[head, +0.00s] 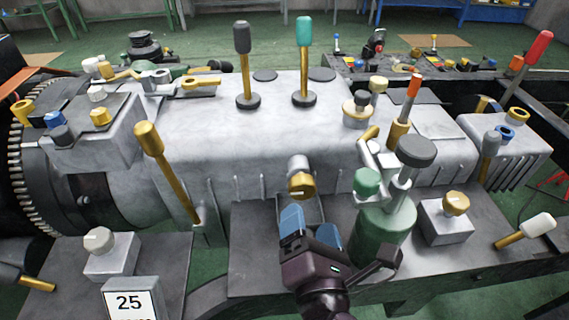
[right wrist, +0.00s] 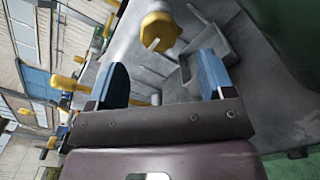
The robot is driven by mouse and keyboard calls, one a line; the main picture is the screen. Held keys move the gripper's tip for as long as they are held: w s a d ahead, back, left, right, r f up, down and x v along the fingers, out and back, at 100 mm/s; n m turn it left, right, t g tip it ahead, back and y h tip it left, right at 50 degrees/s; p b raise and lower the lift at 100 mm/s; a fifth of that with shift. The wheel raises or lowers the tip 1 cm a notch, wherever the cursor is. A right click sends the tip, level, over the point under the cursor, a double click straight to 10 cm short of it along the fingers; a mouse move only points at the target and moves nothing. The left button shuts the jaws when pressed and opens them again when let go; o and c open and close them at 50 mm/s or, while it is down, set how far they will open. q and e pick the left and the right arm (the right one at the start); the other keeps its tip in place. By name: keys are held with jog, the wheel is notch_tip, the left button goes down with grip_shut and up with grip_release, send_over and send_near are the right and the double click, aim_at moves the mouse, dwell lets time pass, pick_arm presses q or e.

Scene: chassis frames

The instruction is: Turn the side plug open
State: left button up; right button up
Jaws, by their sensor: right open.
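The side plug (head: 301,185) is a gold knob on a short grey stub on the near side of the big grey housing (head: 225,130). In the right wrist view the gold plug (right wrist: 158,28) shows beyond the fingertips, with a pale mark on its face. My right gripper (head: 309,227) is open and empty, with its two blue fingers pointing up towards the plug. It is just in front of and below the plug, apart from it. My left gripper is not in view.
A green bottle jack (head: 385,232) stands close to the right of my right gripper. A gold-topped lever (head: 165,170) rises to the left. A grey box with a gold knob (head: 445,217) sits at right, and a "25" sign (head: 131,300) at lower left.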

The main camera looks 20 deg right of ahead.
aim_at(302, 177)
jog(key=shift+w+r, duration=0.15)
jog(key=shift+w, duration=0.2)
jog(key=x, duration=0.9)
jog(key=shift+w+d, duration=0.2)
jog(key=shift+w, duration=0.2)
jog(key=c, duration=0.9)
